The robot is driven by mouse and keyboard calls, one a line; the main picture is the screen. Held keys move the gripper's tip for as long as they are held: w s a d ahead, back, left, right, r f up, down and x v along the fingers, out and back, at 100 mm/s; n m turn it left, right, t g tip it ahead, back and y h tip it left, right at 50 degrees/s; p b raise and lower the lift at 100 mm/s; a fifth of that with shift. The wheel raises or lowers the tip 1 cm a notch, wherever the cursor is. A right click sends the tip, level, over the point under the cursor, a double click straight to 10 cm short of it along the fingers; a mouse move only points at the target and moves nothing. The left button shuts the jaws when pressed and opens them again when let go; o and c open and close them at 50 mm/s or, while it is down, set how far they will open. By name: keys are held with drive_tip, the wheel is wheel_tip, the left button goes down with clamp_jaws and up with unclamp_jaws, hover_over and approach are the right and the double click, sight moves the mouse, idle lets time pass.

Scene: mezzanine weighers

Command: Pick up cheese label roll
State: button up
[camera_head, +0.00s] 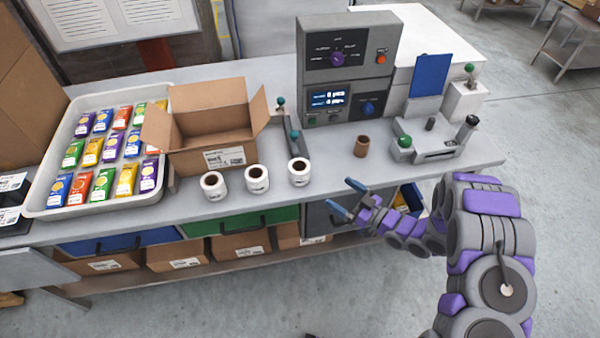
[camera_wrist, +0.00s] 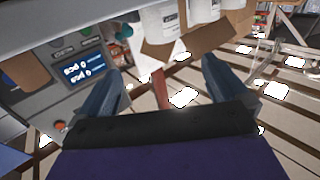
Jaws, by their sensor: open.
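Three white label rolls with brown cores stand upright in a row near the bench's front edge in the head view: a left roll (camera_head: 214,187), a middle roll (camera_head: 256,180) and a right roll (camera_head: 299,172). Their print is too small to tell which is the cheese roll. My gripper (camera_head: 345,197) is open and empty, right of the right roll and apart from it, by the bench's front edge. In the wrist view my gripper's fingers (camera_wrist: 160,80) are spread with nothing between them, and white rolls (camera_wrist: 158,22) show at the top.
An open cardboard box (camera_head: 212,140) stands behind the rolls, beside a white tray (camera_head: 110,202) of colourful packets. A grey control unit (camera_head: 345,75) with a lit display stands at the back. A small brown cylinder (camera_head: 361,146) sits right of the rolls. Drawers (camera_head: 240,222) lie below the bench top.

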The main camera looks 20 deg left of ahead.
sight(308, 174)
drive_tip(key=x, duration=0.5)
drive_tip(key=b+x, duration=0.1)
drive_tip(key=x, duration=0.4)
drive_tip(key=shift+s+a+f, duration=0.15)
drive_tip(key=shift+a+f, duration=0.05)
drive_tip(key=shift+f, duration=0.05)
drive_tip(key=shift+w+a+r+b, duration=0.1)
drive_tip(key=shift+w+a+b, duration=0.2)
drive_tip(key=shift+w+b, duration=0.1)
drive_tip(key=x, duration=0.2)
drive_tip(key=b+x, duration=0.1)
drive_tip(key=x, duration=0.2)
drive_tip(key=shift+s+a+f, duration=0.2)
drive_tip(key=shift+a+f, duration=0.1)
drive_tip(key=shift+a, duration=0.15)
drive_tip(key=shift+d, duration=0.1)
drive_tip(key=shift+d, duration=0.1)
drive_tip(key=shift+d+r, duration=0.1)
drive_tip(key=shift+c, duration=0.7)
drive_tip(key=c, duration=0.9)
drive_tip(key=shift+c, duration=0.2)
